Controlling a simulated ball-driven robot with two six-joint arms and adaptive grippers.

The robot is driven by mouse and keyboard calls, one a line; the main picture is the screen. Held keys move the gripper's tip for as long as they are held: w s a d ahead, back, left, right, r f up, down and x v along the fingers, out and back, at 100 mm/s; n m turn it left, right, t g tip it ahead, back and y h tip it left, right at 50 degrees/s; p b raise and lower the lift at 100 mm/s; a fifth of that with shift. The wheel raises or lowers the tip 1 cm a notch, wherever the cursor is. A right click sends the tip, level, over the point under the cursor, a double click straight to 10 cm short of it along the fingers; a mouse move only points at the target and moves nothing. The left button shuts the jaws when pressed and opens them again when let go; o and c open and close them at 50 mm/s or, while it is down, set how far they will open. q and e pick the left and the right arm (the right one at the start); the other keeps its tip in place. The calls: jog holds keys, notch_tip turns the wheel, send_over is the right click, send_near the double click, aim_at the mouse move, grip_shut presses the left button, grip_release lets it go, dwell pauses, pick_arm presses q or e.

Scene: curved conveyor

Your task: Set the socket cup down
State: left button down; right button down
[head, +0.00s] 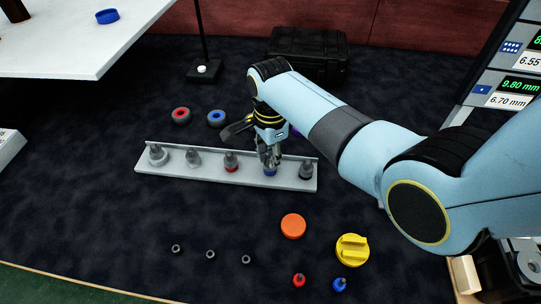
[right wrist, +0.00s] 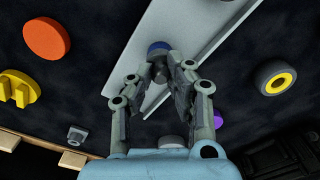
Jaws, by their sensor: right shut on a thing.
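A pale grey rail (head: 215,173) lies on the dark floor with a row of small grey cups on it. My right gripper (head: 269,158) reaches down over the rail, shut on a blue-banded socket cup (head: 270,171). The cup is in line with the row, and I cannot tell whether it touches the rail. In the right wrist view the fingers (right wrist: 160,70) close around the cup, and its blue band (right wrist: 158,46) shows beyond the tips, over the rail (right wrist: 200,42). My left gripper is not in view.
An orange disc (head: 293,225), a yellow knobbed cap (head: 352,250) and small red (head: 299,280) and blue (head: 339,284) pieces lie in front. Red (head: 181,115) and blue (head: 216,118) rings and a black case (head: 308,52) are behind. The floor left of the rail is clear.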

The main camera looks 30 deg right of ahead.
jog(key=c, duration=1.3)
grip_release()
jog(key=shift+f, duration=0.1)
jog(key=shift+o, duration=0.2)
notch_tip(320, 180, up, 12)
jog(key=p, duration=0.1)
jog(key=shift+p, duration=0.3)
